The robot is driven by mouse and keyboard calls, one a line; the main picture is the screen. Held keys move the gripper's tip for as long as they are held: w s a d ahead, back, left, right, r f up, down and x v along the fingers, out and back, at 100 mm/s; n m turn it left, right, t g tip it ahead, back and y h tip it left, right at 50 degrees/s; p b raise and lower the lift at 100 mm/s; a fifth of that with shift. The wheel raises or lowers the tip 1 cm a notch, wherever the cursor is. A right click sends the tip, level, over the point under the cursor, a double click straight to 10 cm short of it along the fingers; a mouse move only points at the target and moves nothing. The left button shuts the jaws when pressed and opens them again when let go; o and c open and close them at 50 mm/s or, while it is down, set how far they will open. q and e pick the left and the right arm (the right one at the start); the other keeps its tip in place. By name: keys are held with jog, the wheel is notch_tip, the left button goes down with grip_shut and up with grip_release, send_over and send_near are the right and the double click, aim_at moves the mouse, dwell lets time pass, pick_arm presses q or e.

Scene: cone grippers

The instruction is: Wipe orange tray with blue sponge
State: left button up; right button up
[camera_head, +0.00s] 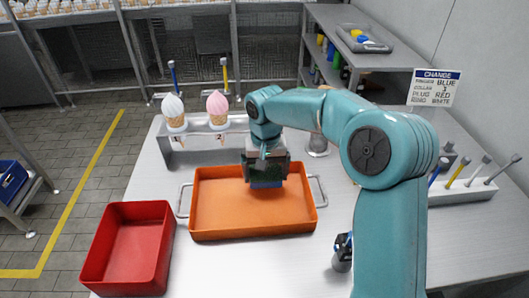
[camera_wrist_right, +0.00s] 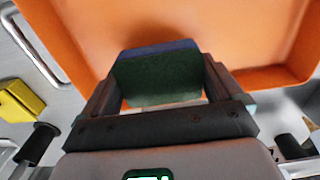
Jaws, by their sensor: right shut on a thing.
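The orange tray (camera_head: 225,212) lies on the metal table, with a handle at each side. My right gripper (camera_head: 267,178) is over the inside of the tray, right of its middle. It is shut on the blue sponge (camera_head: 266,184), whose lower edge shows under the jaws. In the right wrist view the sponge (camera_wrist_right: 157,75) sits between the two fingers, with a dark green face and a blue edge. The orange tray (camera_wrist_right: 225,35) fills the view behind it. I cannot tell whether the sponge touches the tray floor. My left gripper is not in view.
A red bin (camera_head: 127,250) stands left of the tray. Two ice cream cones, white (camera_head: 173,110) and pink (camera_head: 217,108), stand in a holder behind it. A rack with several tools (camera_head: 460,184) is at the right. A sign (camera_head: 434,88) stands behind it.

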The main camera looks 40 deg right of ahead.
jog(key=shift+w+r+p, duration=0.1)
jog(key=shift+r+p, duration=0.2)
jog(key=shift+r, duration=0.35)
notch_tip(320, 180, up, 2)
jog(key=shift+r+p, duration=0.25)
jog(key=shift+p, duration=0.7)
jog(key=shift+r+p, duration=0.5)
